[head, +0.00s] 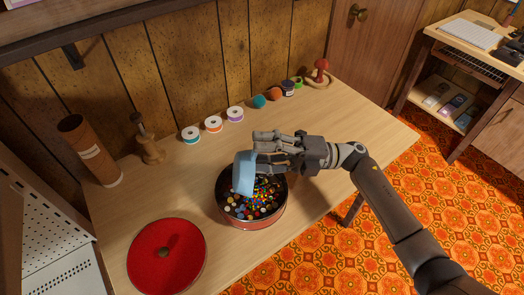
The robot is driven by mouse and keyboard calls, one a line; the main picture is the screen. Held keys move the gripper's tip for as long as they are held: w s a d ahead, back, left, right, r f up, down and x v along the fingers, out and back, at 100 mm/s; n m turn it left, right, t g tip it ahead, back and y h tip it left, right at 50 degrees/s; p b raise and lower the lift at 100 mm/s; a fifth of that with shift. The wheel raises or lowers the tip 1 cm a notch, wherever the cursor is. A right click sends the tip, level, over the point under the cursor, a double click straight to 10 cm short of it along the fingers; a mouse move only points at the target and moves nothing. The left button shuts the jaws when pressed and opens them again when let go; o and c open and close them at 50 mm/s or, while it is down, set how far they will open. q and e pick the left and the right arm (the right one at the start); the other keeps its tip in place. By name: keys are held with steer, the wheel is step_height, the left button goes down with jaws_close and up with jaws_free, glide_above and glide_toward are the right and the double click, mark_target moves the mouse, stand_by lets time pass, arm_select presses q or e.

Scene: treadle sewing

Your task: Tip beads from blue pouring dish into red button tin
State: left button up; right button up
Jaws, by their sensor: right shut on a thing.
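The blue pouring dish (244,173) is tilted steeply over the red button tin (250,221). My right gripper (266,154) is shut on the dish and holds it above the tin's back left part. The tin stands open on the table, with buttons and many small coloured beads (267,190) inside. The beads lie mostly in the tin's back right part, just right of the dish. The inside of the dish is hidden from this view. My left gripper is not in view.
Several thread spools (213,124) and small balls line the back. A cardboard tube (90,150) and a wooden stand (149,148) are at the left. The tabletop (345,135) is clear at the right.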

steer(key=shift+r, duration=0.25)
steer(key=shift+f, duration=0.25)
stand_by(1.2)
step_height(320, 180, up, 6)
steer(key=p, duration=0.3)
steer(key=shift+p, duration=0.3)
stand_by(0.7)
